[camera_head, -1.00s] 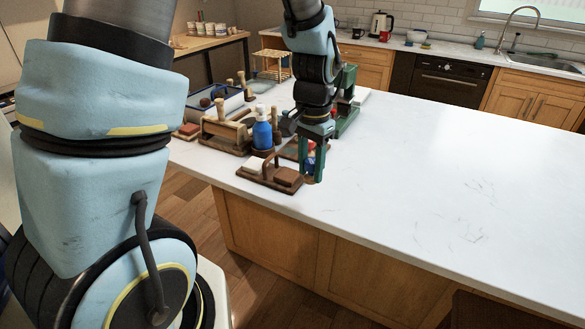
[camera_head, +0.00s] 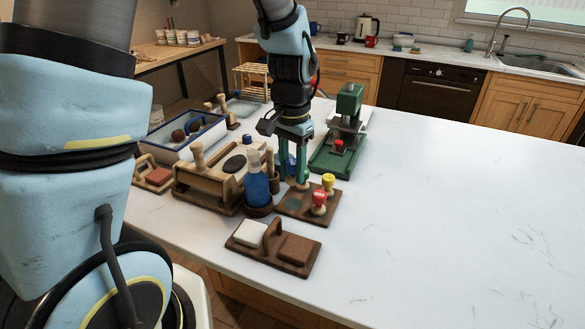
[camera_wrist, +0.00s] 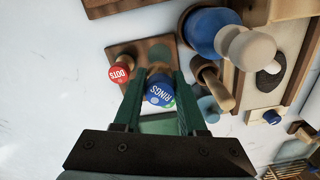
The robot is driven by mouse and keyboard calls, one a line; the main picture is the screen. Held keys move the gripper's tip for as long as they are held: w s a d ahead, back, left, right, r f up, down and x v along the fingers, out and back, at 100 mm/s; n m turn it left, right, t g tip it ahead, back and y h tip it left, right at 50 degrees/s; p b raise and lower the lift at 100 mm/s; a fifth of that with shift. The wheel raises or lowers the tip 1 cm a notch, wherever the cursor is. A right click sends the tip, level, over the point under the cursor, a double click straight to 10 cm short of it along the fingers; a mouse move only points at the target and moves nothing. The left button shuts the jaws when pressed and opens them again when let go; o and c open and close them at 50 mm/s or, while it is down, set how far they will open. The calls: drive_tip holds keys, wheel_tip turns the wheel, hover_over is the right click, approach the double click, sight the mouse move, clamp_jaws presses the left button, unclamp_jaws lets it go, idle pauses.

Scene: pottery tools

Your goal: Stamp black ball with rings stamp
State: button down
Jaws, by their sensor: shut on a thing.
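My gripper (camera_head: 292,174) is shut on the blue-topped rings stamp (camera_wrist: 159,94), marked RINGS in the wrist view, where my gripper's fingers (camera_wrist: 160,80) stand on both sides of it. In the head view it is a blue patch between the fingers. It is over the back of a brown stamp board (camera_head: 288,212); I cannot tell whether its foot clears the board. Two dark balls (camera_head: 178,136) and (camera_head: 195,126) lie in a blue-rimmed tray at the left; I cannot tell which is black.
A red dots stamp (camera_head: 319,198) and a yellow stamp (camera_head: 328,181) stand on the board. A blue bottle (camera_head: 257,190), a wooden box (camera_head: 208,182) and a sponge holder (camera_head: 290,252) are close by. A green press (camera_head: 340,145) stands behind. The counter's right side is clear.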

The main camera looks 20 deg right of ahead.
drive_tip(key=shift+f+b, duration=2.5)
drive_tip(key=shift+f, duration=0.6)
drive_tip(key=shift+f, duration=0.3)
drive_tip(key=shift+c, duration=1.9)
unclamp_jaws()
